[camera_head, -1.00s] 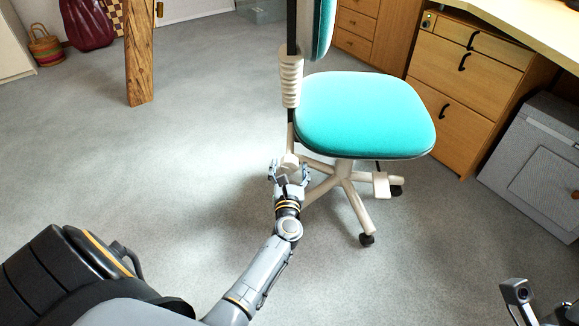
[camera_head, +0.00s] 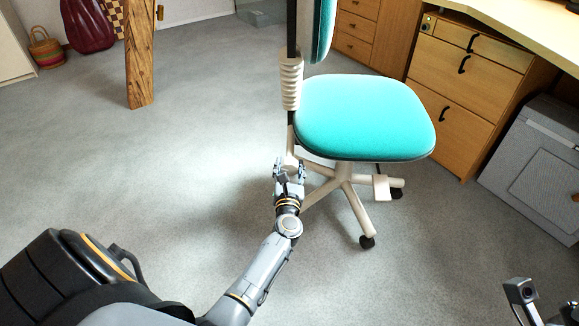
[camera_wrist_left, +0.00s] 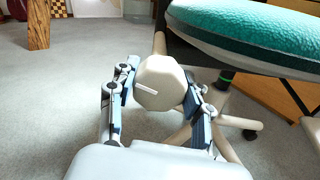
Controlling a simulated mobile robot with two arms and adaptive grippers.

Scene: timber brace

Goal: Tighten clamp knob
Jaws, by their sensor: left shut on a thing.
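The clamp knob (camera_wrist_left: 160,84) is a cream, many-sided knob with a pale line on its face, low on the rear post of the chair. My left gripper (camera_head: 290,164) is at the knob below the chair's ribbed sleeve. In the left wrist view my left gripper (camera_wrist_left: 158,92) has one finger on each side of the knob and is shut on it. The line on the knob slopes slightly down to the right. In the head view the gripper hides most of the knob. A small part of my right arm shows at the lower right; its fingers are not clear.
The chair has a turquoise seat (camera_head: 363,115) and a cream base with casters (camera_head: 367,241). A wooden post (camera_head: 139,55) stands at the back left. Wooden drawers (camera_head: 460,85) and a grey cabinet (camera_head: 545,165) stand right. The grey carpet (camera_head: 150,170) is clear at left.

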